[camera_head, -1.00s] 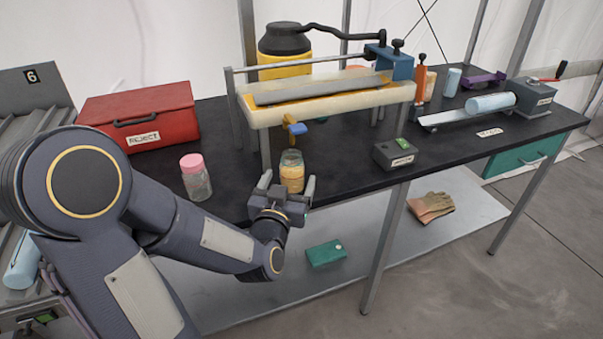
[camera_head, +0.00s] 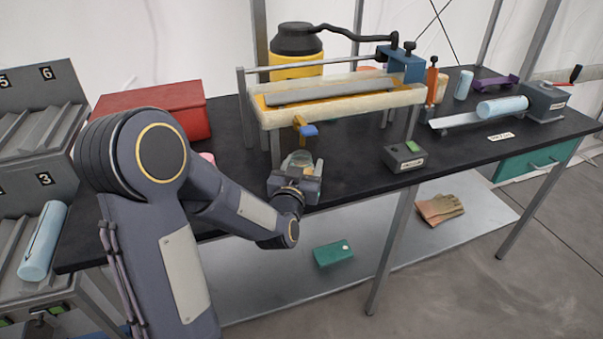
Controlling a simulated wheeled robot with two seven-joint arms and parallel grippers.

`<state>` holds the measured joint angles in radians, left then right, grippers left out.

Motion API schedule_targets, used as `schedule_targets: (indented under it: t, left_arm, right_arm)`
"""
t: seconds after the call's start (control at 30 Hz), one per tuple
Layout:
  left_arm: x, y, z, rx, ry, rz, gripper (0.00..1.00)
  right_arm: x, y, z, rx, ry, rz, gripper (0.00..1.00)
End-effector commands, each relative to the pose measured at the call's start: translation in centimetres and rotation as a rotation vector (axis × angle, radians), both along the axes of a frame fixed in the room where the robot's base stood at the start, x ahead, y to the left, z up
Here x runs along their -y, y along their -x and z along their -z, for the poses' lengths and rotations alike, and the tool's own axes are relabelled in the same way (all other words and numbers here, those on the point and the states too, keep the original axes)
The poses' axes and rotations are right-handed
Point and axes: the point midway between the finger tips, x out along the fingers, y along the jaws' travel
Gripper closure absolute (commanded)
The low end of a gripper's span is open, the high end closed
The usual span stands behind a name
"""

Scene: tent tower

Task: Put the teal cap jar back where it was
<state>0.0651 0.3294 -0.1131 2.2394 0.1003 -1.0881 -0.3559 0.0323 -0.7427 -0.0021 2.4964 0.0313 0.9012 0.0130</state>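A glass jar (camera_head: 298,158) stands at the near edge of the black bench, below the blue-tipped tap of the long trough; its lower part is hidden by my gripper. I cannot make out a teal cap on it. My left gripper (camera_head: 298,170) is at this jar, with its fingers around the jar's sides; whether they press on it I cannot tell. A jar's pink cap (camera_head: 208,157) just shows behind my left arm, its body hidden. My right gripper is not in view.
A red box (camera_head: 150,97) is behind my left arm. The trough (camera_head: 345,97) stands over the bench (camera_head: 350,170) behind the gripper. A small grey box (camera_head: 403,158) with a green button is to the right. Numbered racks (camera_head: 35,130) stand at the left.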

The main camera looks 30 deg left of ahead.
Motion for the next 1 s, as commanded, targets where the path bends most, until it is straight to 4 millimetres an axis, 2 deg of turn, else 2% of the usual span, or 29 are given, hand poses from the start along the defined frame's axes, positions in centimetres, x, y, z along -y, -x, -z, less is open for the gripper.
schedule_targets:
  t: [0.03,0.2,0.27,0.53,0.7,0.87,1.0]
  left_arm:
    - [0.0,0.0,0.0,0.0,0.0,0.0,0.5]
    - [0.0,0.0,0.0,0.0,0.0,0.0,0.72]
    - [0.0,0.0,-0.1,0.001,0.0,0.0,0.77]
    - [0.0,0.0,-0.4,0.002,0.0,0.0,0.77]
    - [0.0,0.1,-1.9,0.005,0.0,0.0,0.77]
    - [0.9,3.2,-1.5,0.002,0.001,0.001,0.77]
    - [2.0,7.0,-1.5,0.003,0.0,0.002,0.77]
  right_arm:
    - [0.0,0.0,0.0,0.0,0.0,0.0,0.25]
    - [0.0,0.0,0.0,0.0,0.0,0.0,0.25]
    - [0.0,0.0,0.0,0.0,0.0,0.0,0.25]
    - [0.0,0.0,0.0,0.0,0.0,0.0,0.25]
    - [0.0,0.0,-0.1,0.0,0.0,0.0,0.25]
    - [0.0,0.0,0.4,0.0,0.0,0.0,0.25]
    - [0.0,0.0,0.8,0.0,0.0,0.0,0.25]
